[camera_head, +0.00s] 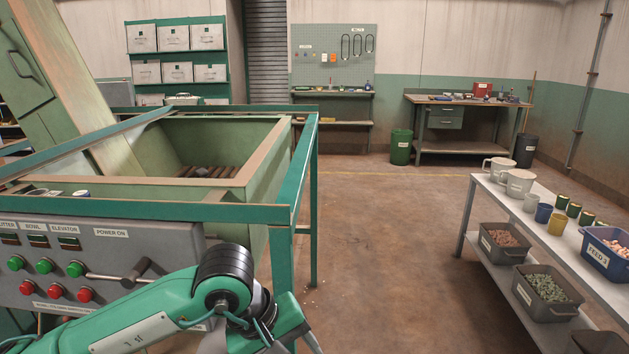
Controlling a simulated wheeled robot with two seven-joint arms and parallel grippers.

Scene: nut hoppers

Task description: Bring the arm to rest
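My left arm (150,318), green with a dark ribbed joint, comes in from the lower left. It bends at the joint in front of the hopper's control panel and runs down out of the bottom edge. My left gripper is not visible. No part of my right arm or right gripper can be made out for certain.
A green hopper (258,152) inside a teal rail frame (287,215) stands close on the left. Its grey control panel (130,262) has buttons and a lever, right behind my arm. A shelf table (545,215) with mugs, cups and bins stands right. The floor between is clear.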

